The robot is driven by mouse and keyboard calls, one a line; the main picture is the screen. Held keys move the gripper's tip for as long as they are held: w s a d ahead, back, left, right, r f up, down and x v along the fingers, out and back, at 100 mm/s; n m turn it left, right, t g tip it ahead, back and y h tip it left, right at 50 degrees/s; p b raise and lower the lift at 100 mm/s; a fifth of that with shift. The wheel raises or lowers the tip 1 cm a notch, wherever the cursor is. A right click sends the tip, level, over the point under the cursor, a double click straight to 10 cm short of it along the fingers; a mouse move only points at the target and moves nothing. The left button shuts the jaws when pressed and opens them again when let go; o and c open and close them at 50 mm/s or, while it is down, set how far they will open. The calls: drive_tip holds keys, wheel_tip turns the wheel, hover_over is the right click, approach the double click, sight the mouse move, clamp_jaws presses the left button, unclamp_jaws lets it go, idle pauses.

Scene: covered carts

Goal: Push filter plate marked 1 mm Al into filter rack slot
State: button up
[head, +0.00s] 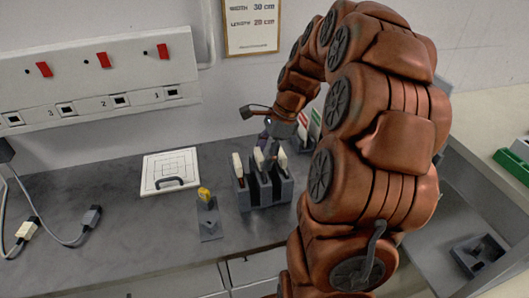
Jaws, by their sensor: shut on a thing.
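A grey filter rack (263,190) stands on the bench in the head view. Several pale-topped plates rise from it: a left one (238,166), a middle one (259,160) and a right one (282,158). Their markings are too small to read, so I cannot tell which is marked 1 mm Al. My gripper (271,148) points down just above the rack, among the plate tops at the middle and right. It is shut on a filter plate, but the fingers are small and partly hidden. I cannot tell how deep that plate sits in its slot.
A small stand with a yellow knob (205,194) is left of the rack. Cards in a holder (312,124) stand behind, near my arm. Cables (35,225) lie at far left. The front bench strip is clear.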

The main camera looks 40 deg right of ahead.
drive_tip(key=shift+f, duration=0.25)
drive_tip(key=o, duration=1.3)
drive_tip(key=v, duration=1.2)
drive_tip(key=shift+f, duration=0.1)
